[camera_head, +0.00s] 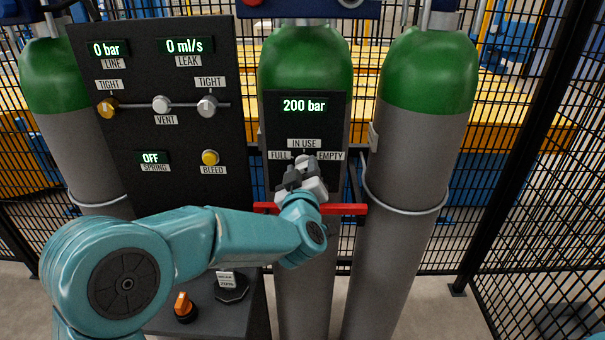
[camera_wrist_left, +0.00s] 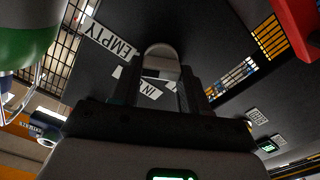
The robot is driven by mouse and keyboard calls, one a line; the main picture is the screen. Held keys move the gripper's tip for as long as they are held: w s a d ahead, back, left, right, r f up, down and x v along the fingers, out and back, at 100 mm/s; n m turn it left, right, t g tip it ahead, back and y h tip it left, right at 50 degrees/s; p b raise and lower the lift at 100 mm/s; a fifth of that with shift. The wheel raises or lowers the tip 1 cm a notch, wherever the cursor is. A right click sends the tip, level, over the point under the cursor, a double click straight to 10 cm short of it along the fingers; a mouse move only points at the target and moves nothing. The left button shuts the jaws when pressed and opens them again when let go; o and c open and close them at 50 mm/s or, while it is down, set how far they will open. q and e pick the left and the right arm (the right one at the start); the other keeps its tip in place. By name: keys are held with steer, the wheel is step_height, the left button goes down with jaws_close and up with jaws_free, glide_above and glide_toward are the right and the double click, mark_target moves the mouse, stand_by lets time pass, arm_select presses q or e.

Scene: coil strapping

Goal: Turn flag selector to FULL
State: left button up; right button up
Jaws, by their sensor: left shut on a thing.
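The flag selector (camera_head: 303,160) is a small pale knob on the black panel (camera_head: 330,115) of the middle cylinder. Around it are the labels FULL (camera_head: 279,155) at left, IN USE (camera_head: 304,143) above and EMPTY (camera_head: 331,156) at right. My left gripper (camera_head: 301,172) is at the knob, its fingers shut on it. In the left wrist view the rounded grey knob (camera_wrist_left: 160,56) sits between the fingertips, near the EMPTY label (camera_wrist_left: 108,39). The fingers hide part of the knob, and I cannot tell which label it points to. My right gripper is not in view.
A red bar (camera_head: 345,209) crosses just below the selector. A black panel (camera_head: 190,110) with gauges and knobs stands at left. Green-topped grey cylinders flank the middle one, the right one (camera_head: 415,150) close by. An orange-handled knob (camera_head: 183,305) sits low at left.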

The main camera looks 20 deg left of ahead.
arm_select(q)
steer(key=n+b, duration=0.6)
steer(key=n, duration=0.1)
steer(key=n+b, duration=0.7)
steer(key=f+n+b, duration=0.1)
steer(key=n+b, duration=0.6)
steer(key=n, duration=0.1)
steer(key=shift+r+n+b, duration=0.2)
steer(key=shift+n+b, duration=0.85)
steer(key=shift+n, duration=0.65)
steer(key=shift+r, duration=0.1)
steer(key=o, duration=0.9)
steer(key=shift+o, duration=0.8)
steer(key=shift+f, duration=0.2)
